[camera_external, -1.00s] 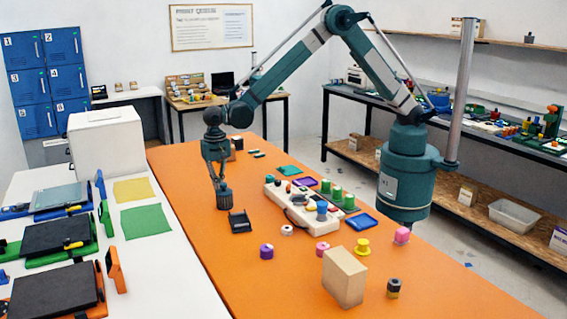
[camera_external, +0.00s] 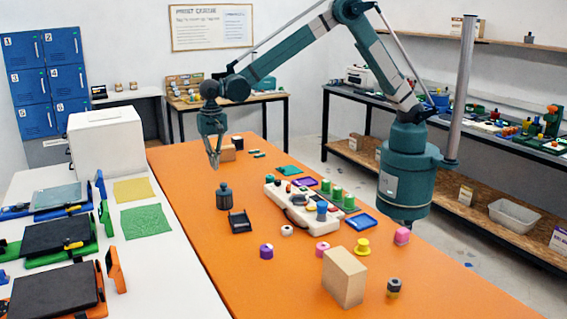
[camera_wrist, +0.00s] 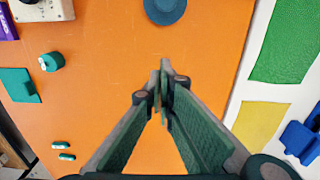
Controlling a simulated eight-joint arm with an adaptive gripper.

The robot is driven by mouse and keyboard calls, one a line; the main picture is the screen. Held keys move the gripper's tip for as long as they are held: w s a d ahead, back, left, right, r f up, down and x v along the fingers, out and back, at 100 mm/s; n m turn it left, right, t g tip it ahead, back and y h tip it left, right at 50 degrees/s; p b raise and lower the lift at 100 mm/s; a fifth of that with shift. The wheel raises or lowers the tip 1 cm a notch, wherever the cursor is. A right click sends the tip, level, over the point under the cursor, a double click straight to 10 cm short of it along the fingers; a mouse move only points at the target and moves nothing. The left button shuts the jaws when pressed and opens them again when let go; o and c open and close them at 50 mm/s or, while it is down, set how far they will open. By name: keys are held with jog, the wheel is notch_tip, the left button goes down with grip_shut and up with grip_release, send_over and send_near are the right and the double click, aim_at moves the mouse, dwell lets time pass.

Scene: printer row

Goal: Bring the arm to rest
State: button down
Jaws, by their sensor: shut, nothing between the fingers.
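My gripper (camera_external: 215,163) hangs above the far part of the orange table (camera_external: 215,268) in the external view. Its fingers point down and are closed together with nothing between them. In the wrist view the fingertips (camera_wrist: 163,85) meet over bare orange surface. A dark grey knobbed pot (camera_external: 223,197) stands upright on the table, nearer the camera than my gripper and apart from it. Its round top shows at the upper edge of the wrist view (camera_wrist: 165,10).
A black stand (camera_external: 240,222), a white board with coloured pegs (camera_external: 300,212) and a cardboard box (camera_external: 344,276) stand on the table. A brown box (camera_external: 228,154) and dark cylinder (camera_external: 237,142) are near my gripper. The white side table (camera_external: 165,268) lies left.

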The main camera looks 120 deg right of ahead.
jog(key=shift+s+r, duration=0.1)
jog(key=shift+r, duration=0.05)
dwell(0.4)
jog(key=s+a+r+n+t, duration=0.2)
jog(key=s+a+r+n, duration=0.25)
jog(key=s+r, duration=0.6)
jog(key=s+a+r+n+t, duration=0.1)
jog(key=s+a+r+n, duration=0.4)
jog(key=s+r, duration=0.6)
jog(key=s+a+f+n+t, duration=0.1)
jog(key=s+a+n, duration=0.1)
jog(key=s, duration=0.7)
jog(key=s+a+f+n+t, duration=0.1)
jog(key=s+a+n, duration=0.2)
jog(key=s, duration=0.7)
jog(key=s+a+n+t, duration=0.2)
jog(key=s+a+n, duration=0.1)
jog(key=s, duration=0.7)
jog(key=shift+a+f, duration=0.35)
jog(key=shift+f, duration=0.05)
jog(key=shift+f+n, duration=0.15)
jog(key=shift+n, duration=0.1)
notch_tip(320, 180, down, 14)
jog(key=b, duration=1.4)
